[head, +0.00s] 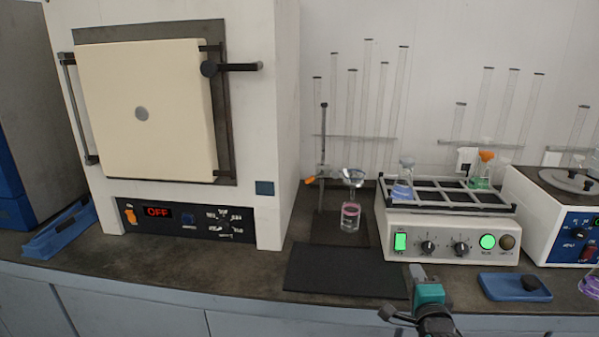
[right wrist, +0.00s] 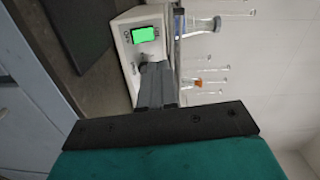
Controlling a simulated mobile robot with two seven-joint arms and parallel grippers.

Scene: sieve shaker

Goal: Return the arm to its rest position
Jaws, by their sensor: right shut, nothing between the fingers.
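My right gripper (head: 417,268) is at the lower right of the head view, with its teal body (head: 429,293) and dark fingers pointing away toward the shaker. It is over the bench's front edge, in front of the white shaker (head: 440,237). In the right wrist view the fingers (right wrist: 157,84) are together and empty, and the shaker's green-lit panel (right wrist: 145,34) shows just beyond them. My left gripper does not show in either view.
A flask with pink liquid (head: 350,217) stands under a funnel (head: 352,178) on a stand. A black mat (head: 345,270) lies left of my gripper, a blue tray (head: 512,288) to its right. A furnace (head: 190,225) reading OFF stands at left.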

